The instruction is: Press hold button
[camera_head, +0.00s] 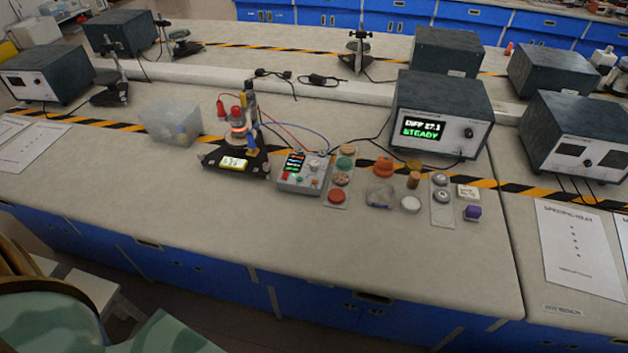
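A small grey control box (303,185) stands on the bench near the middle, with a small lit display (294,163), a pale knob and a few small buttons on its sloped face. The lettering is too small to read, so I cannot tell which button is the hold button. Behind it to the right, a large dark instrument (440,114) shows "DIFF 27.1" and "STEADY" on its screen. To the box's left is a black stand base (235,162) with a glowing red-topped piece and a small yellow-lit display. Neither of my grippers is in view.
Right of the box lie a strip of round pads (341,178), orange and white pieces, a second strip (442,201) and a purple block (472,212). A clear bin (172,124) stands left. Cables run behind. The bench front is clear; seats stand lower left.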

